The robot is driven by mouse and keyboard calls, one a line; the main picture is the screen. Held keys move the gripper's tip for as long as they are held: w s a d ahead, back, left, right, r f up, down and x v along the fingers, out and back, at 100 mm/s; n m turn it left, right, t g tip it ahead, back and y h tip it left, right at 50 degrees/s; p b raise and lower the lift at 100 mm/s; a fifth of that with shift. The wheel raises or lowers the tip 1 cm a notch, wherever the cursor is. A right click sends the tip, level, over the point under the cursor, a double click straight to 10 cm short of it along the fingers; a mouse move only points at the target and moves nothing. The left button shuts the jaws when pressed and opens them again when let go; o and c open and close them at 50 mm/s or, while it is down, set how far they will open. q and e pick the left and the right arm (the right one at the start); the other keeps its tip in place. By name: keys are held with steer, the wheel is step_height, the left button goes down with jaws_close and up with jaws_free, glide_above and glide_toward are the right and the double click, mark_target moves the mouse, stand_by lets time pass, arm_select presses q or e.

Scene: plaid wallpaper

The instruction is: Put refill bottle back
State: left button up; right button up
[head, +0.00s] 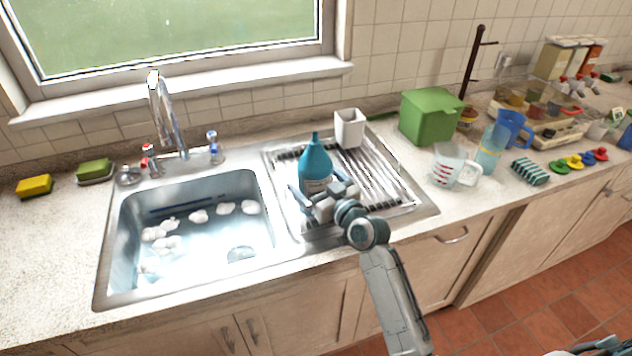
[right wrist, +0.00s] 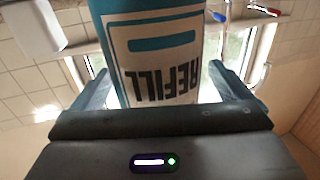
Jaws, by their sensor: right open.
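The teal refill bottle (head: 316,160) with a white label stands upright on the ribbed drainboard (head: 385,180), right of the sink basin. My right gripper (head: 319,193) is at the bottle's lower front. In the right wrist view, the label of the bottle (right wrist: 158,60) reads REFILL upside down. The fingers of the right gripper (right wrist: 165,92) stand on either side of the bottle, open, with gaps visible beside it. The bottle's base is hidden behind the gripper. My left gripper is not in view.
A white cup (head: 349,128) stands just behind the bottle, and a green bin (head: 428,118) is farther right. The sink (head: 195,225) holds water and foam. A measuring jug (head: 447,165) and a clear blue bottle (head: 490,150) stand right of the drainboard. The left counter is mostly clear.

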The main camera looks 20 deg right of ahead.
steer(key=shift+s+d+f, duration=0.15)
steer(key=shift+s, duration=0.25)
steer(key=b+v, duration=0.2)
steer(key=v, duration=0.9)
steer(key=shift+s, duration=0.1)
